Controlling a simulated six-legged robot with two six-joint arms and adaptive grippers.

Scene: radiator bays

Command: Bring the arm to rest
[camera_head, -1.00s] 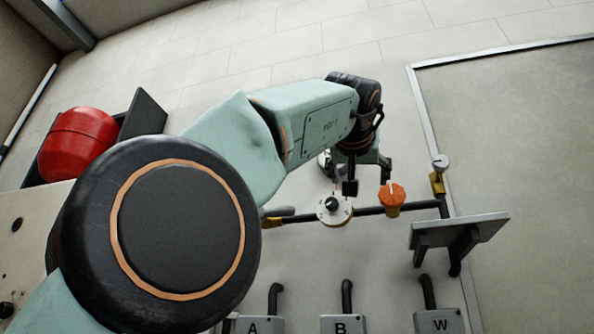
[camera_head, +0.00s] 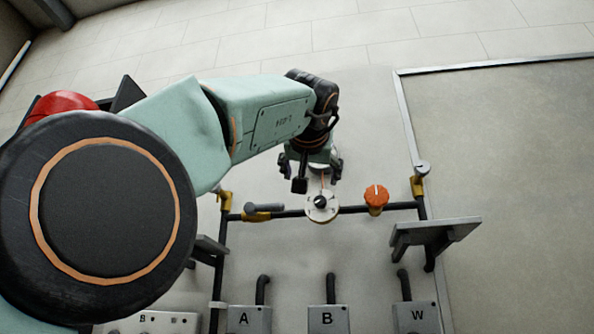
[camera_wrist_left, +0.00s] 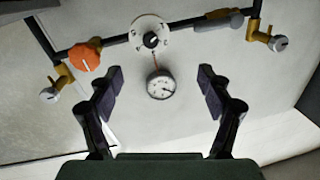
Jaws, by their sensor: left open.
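My left arm reaches in from the left in the head view, with its left gripper (camera_head: 311,172) hanging near the wall, just above the pipe. In the left wrist view the gripper (camera_wrist_left: 160,80) is open, with its two dark fingers apart and nothing between them in grip. A round gauge (camera_wrist_left: 161,84) appears between the fingertips, farther off. My right gripper is not in view.
A dark pipe (camera_head: 350,209) carries a white dial (camera_head: 322,207) and an orange knob (camera_head: 376,198). A grey shelf (camera_head: 436,231) juts out at right. Boxes A (camera_head: 248,320), B (camera_head: 328,320) and W (camera_head: 416,320) stand below. A red tank (camera_head: 62,104) is partly behind my arm.

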